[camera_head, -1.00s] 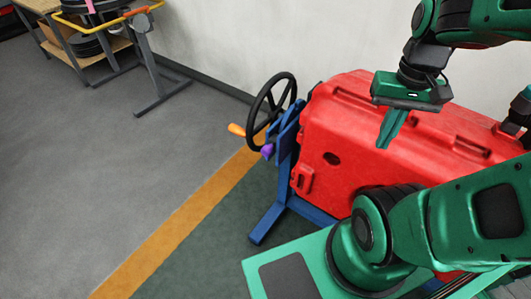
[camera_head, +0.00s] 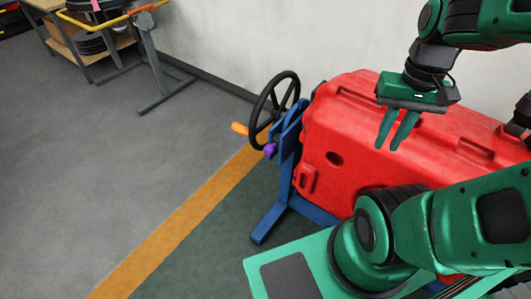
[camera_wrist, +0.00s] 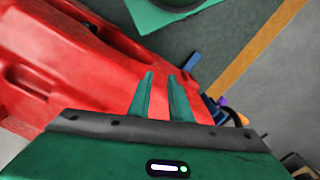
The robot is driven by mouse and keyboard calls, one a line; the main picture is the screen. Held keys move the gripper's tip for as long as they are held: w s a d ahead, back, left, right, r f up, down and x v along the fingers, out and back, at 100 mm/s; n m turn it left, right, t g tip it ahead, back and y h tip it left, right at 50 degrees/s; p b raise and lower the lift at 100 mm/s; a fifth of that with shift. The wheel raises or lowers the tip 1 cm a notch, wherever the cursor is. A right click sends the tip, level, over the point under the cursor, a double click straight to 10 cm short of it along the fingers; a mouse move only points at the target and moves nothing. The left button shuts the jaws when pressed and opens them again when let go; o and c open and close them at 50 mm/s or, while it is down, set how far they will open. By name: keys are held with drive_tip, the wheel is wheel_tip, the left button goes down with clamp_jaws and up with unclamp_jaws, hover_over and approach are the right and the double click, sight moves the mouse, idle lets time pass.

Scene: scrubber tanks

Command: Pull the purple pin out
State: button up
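The purple pin (camera_head: 270,149) is a small knob low on the blue stand (camera_head: 287,160), just below the black handwheel (camera_head: 270,110). My gripper (camera_head: 393,146) points down over the red tank, well to the right of the pin. Its two green fingers are apart with nothing between them, and they show in the wrist view (camera_wrist: 163,76) over the red surface.
The large red tank (camera_head: 345,120) fills the space right of the stand. An orange handle (camera_head: 239,128) sticks out left of the wheel. Grey floor (camera_head: 100,170) left of the yellow line is clear. A grey stand (camera_head: 153,60) and shelf stand at the back left.

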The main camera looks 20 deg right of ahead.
drive_tip(key=o, duration=0.5)
drive_tip(key=shift+w+a+r, duration=0.15)
drive_tip(key=shift+a+r, duration=0.05)
drive_tip(key=shift+o, duration=0.5)
drive_tip(key=w+a+f+n+t, duration=0.1)
drive_tip(key=w+a+n, duration=0.3)
drive_tip(key=w, duration=0.7)
drive_tip(key=shift+a+f+n+t+h, duration=0.3)
drive_tip(key=shift+a+n+h, duration=0.1)
drive_tip(key=shift+a, duration=0.2)
drive_tip(key=w+a+f+n, duration=0.4)
drive_tip(key=w+a, duration=0.4)
drive_tip(key=n+t+h, duration=0.8)
drive_tip(key=n+h, duration=0.6)
drive_tip(key=n, duration=0.5)
approach(267, 152)
drive_tip(key=shift+t, duration=0.3)
drive_tip(key=x, duration=0.9)
drive_tip(key=shift+w+d+f, duration=0.15)
drive_tip(key=shift+d+f, duration=0.05)
drive_tip(key=shift+d, duration=0.2)
